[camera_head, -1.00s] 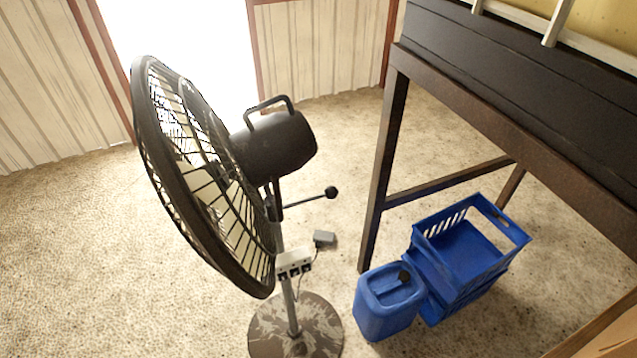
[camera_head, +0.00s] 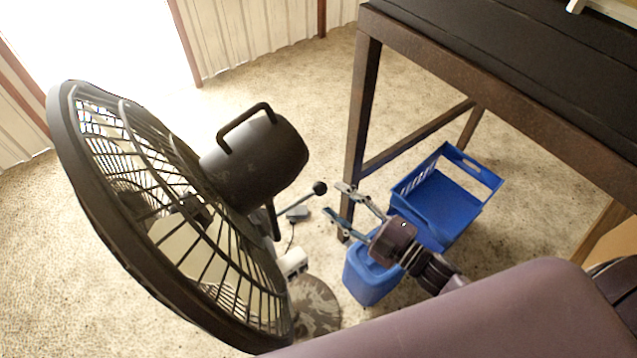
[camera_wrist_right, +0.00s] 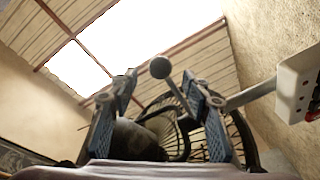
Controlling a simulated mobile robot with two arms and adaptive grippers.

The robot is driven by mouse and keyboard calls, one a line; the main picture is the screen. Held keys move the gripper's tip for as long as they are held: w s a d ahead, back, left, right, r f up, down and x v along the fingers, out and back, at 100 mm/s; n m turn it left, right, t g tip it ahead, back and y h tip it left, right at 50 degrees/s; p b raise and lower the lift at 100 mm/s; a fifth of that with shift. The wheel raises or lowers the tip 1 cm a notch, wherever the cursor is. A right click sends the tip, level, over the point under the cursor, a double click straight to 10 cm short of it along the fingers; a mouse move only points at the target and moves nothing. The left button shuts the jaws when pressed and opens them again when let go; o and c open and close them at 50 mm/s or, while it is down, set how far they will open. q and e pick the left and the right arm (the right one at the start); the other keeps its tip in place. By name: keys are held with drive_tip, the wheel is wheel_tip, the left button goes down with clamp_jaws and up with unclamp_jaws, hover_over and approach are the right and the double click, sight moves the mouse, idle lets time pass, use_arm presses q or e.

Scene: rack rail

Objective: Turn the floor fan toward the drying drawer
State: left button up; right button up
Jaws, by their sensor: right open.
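The floor fan (camera_head: 255,160) stands at the left of the head view, its round dark cage facing left. A rod with a black ball knob (camera_head: 320,188) sticks out behind its motor housing. My right gripper (camera_head: 335,203) is open, its fingertips close to the knob and pointing toward the fan. In the right wrist view the knob (camera_wrist_right: 160,67) appears between the two open fingers (camera_wrist_right: 170,85), with no contact visible. The fan's cage and handle show behind them. The drying drawer cannot be clearly made out. My left gripper is not in view.
A dark table (camera_head: 365,95) stands at the right, one leg near my right gripper. Pebbly floor behind the fan is clear.

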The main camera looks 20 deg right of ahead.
sight(319, 187)
drive_tip(key=shift+p+x, duration=0.65)
drive_tip(key=shift+x, duration=2.45)
clamp_jaws()
